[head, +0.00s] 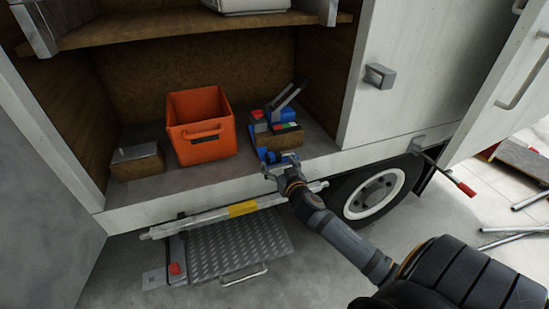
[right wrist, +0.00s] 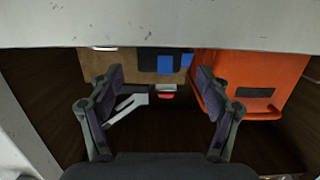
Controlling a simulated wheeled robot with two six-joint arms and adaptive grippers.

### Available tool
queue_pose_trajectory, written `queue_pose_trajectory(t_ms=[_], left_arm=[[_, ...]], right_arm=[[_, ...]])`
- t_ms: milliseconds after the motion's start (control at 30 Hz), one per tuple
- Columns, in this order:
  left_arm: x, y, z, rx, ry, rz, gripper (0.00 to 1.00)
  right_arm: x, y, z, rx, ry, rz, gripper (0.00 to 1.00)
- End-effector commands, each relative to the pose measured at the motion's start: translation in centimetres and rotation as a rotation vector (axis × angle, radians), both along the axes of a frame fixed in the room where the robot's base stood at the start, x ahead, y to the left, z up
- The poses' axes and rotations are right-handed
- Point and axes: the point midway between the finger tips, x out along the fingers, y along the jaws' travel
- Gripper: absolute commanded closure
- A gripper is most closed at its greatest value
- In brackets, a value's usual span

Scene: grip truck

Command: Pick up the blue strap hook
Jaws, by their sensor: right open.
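Several blue parts lie with red, green and grey items in and around a small brown box (head: 288,140) on the truck compartment floor. A blue piece (head: 266,154) sits at the box's front left; I cannot tell for sure which blue part is the strap hook. My right gripper (head: 281,163) is at the compartment's front edge, just in front of this blue piece, open and empty. In the right wrist view, the open fingers (right wrist: 160,90) frame the area, with a blue patch (right wrist: 187,61) beyond them near the box. My left gripper is not in view.
An orange crate (head: 202,146) stands left of the box, and shows on the right in the wrist view (right wrist: 245,98). A shelf (head: 200,30) hangs above. The compartment's right wall (head: 340,80) is close to the box.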

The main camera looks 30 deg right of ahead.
Motion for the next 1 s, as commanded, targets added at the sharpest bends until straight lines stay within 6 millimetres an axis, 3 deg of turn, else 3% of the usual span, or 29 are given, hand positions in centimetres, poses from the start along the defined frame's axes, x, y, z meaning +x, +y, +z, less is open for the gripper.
queue_pose_trajectory(t_ms=[300, 567, 1000], left_arm=[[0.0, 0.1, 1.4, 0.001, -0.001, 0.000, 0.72], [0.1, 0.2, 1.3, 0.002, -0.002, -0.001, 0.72], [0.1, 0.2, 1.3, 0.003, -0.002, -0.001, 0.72]], right_arm=[[4.6, -1.1, -0.2, 0.002, 0.000, -0.001, 0.23], [4.8, -1.2, -0.5, 0.000, 0.001, 0.001, 0.24], [4.8, -1.2, -0.5, 0.000, 0.001, 0.001, 0.84]])
